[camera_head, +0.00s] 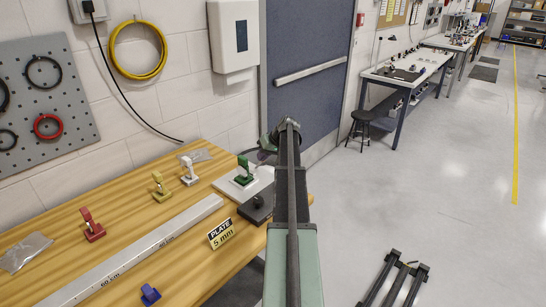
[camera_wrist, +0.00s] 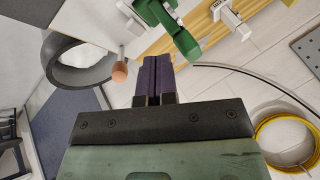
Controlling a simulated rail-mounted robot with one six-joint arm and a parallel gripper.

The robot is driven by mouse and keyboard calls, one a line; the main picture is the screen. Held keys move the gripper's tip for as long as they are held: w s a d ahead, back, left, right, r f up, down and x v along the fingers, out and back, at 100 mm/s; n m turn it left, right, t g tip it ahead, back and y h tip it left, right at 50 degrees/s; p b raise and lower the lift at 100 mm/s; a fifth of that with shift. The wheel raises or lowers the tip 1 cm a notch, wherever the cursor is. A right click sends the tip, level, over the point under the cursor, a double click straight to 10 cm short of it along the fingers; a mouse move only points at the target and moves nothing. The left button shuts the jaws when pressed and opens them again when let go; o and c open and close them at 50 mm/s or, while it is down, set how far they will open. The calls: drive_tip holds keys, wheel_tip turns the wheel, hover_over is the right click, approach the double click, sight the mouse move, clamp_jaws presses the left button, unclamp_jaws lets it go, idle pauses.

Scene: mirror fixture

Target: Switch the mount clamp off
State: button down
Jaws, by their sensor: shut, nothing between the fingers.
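A green toggle clamp (camera_head: 243,168) stands on a white plate (camera_head: 262,176) at the right end of the wooden bench. In the wrist view the green clamp (camera_wrist: 168,24) is just beyond my fingertips. A small orange-brown tip (camera_wrist: 119,72) on a short rod shows left of the fingers. A dark grey ring (camera_wrist: 52,75) lies further left, by the plate. My gripper (camera_wrist: 153,62) is shut and empty, its dark fingers pressed together, apart from the orange-brown tip. In the head view my arm hides the fingers. I cannot tell whether the clamp is locked.
Similar red (camera_head: 92,226), yellow (camera_head: 160,188) and white (camera_head: 189,171) clamps stand along the bench, with a blue piece (camera_head: 150,294) in front. A long metal ruler (camera_head: 140,255), a "PLATE 5 mm" sign (camera_head: 221,234) and a black block (camera_head: 256,211) are also there.

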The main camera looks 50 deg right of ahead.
drive_tip(key=s+d+r+m+t, duration=0.1)
drive_tip(key=s+d, duration=0.6)
drive_tip(key=d, duration=0.6)
drive_tip(key=shift+s+d+r+t+h, duration=0.2)
drive_tip(key=shift+d+t+h, duration=0.1)
drive_tip(key=shift+d+h, duration=0.1)
drive_tip(key=shift+f, duration=0.1)
drive_tip(key=w+a+f+b, duration=0.4)
drive_tip(key=w+f+b, duration=0.2)
drive_tip(key=w, duration=0.3)
drive_tip(key=shift+a+f+b, duration=0.35)
drive_tip(key=shift+a, duration=0.05)
